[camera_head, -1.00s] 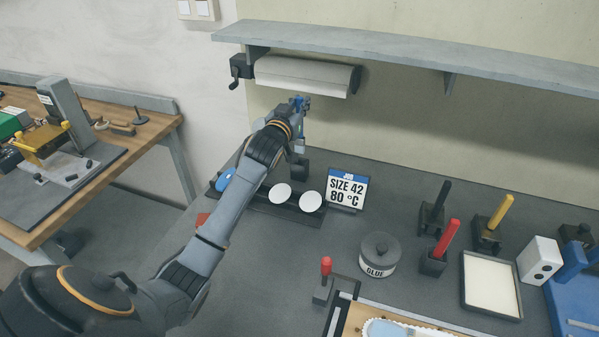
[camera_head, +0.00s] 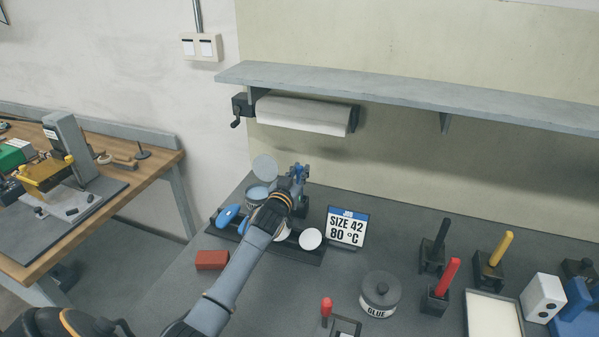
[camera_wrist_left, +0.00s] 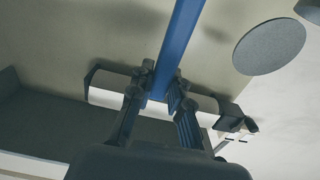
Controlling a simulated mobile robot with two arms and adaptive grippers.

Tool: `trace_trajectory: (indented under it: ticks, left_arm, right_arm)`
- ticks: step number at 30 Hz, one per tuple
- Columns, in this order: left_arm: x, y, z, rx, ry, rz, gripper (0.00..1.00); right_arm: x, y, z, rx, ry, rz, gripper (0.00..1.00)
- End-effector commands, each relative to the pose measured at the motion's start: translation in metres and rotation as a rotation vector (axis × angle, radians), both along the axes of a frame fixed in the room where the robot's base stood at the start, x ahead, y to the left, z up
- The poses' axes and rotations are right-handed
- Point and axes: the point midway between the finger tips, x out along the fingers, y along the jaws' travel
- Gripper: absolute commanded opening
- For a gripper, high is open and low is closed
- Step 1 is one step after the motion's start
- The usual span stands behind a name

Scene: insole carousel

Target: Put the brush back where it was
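My left gripper (camera_head: 297,176) is over the back left of the grey bench, below the paper roll. In the left wrist view its two fingers (camera_wrist_left: 160,92) close on either side of a long blue bar (camera_wrist_left: 180,45), which looks like the brush's handle. The brush's bristle end is hidden. A dark can (camera_head: 257,193) with a raised round grey lid (camera_head: 265,167) stands just left of the gripper; the lid also shows in the left wrist view (camera_wrist_left: 270,47). My right gripper is not in view.
A black rack (camera_head: 312,256) with white discs lies under my left forearm, beside a SIZE 42 sign (camera_head: 346,227). A glue pot (camera_head: 380,293) and black (camera_head: 440,237), yellow (camera_head: 501,246) and red (camera_head: 447,274) handles in stands are further right. A shelf (camera_head: 400,95) overhangs the bench.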

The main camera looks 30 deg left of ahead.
Motion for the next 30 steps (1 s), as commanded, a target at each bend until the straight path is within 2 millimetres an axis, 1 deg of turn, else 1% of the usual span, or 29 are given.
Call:
trace_trajectory:
  ticks: [1, 3, 12, 16, 20, 27, 30]
  left_arm:
    - [0.000, 0.000, 0.000, 0.000, 0.000, 0.000, 0.29]
    - [0.000, 0.000, 0.000, 0.000, 0.000, 0.000, 0.40]
    - [0.000, 0.000, 0.002, 0.000, 0.000, 0.000, 0.40]
    - [-0.008, -0.002, 0.000, 0.000, 0.000, 0.000, 0.40]
    - [-0.026, -0.007, -0.001, 0.000, 0.001, -0.001, 0.40]
    - [-0.073, -0.018, -0.002, 0.001, 0.002, -0.001, 0.40]
    - [-0.090, -0.022, -0.001, 0.000, 0.001, 0.000, 0.40]
  right_arm:
    - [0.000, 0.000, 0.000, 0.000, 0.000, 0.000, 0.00]
    - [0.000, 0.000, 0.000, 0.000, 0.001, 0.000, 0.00]
    - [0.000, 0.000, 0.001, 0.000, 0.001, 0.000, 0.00]
    - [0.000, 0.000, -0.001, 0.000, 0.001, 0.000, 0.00]
    - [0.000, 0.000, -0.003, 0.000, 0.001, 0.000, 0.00]
    - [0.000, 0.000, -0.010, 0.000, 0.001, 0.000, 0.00]
    - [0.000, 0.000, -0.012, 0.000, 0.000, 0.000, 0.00]
